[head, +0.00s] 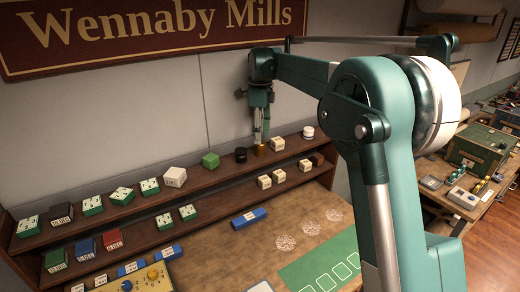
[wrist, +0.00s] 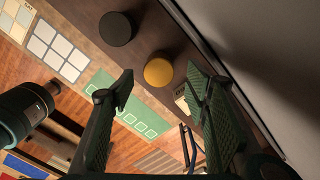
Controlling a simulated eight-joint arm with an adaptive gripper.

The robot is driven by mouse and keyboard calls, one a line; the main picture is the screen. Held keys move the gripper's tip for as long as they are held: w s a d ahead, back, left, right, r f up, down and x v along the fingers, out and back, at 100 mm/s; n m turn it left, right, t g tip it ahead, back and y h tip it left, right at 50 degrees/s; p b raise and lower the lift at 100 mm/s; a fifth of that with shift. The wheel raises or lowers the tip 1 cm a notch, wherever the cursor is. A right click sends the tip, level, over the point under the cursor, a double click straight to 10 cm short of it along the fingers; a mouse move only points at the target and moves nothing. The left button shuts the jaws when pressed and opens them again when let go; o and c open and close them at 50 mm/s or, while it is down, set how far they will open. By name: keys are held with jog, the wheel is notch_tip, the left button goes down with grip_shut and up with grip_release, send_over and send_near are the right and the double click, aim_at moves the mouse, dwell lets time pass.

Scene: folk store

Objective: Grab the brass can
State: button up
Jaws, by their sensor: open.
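The brass can (head: 261,149) is a small golden cylinder on the upper shelf in the head view. In the wrist view its round top (wrist: 158,71) shows between and just beyond my fingertips. My gripper (head: 261,137) points down right over the can in the head view. It also shows in the wrist view (wrist: 159,80), with its two fingers apart and nothing held. I cannot tell whether a finger touches the can. The can's lower side is partly hidden in both views.
A black can (head: 241,154) stands close to the left of the brass can, and a cream block (head: 277,144) stands to its right. A green block (head: 210,160) and a white can (head: 308,132) share the upper shelf (head: 225,173). The wall rises close behind.

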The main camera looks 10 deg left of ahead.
aim_at(260, 147)
jog(key=shift+f, duration=0.6)
jog(key=shift+f, duration=0.1)
jog(key=shift+s+f+p, duration=0.15)
jog(key=shift+f+p, duration=0.25)
jog(key=shift+f, duration=2.1)
jog(key=c, duration=1.1)
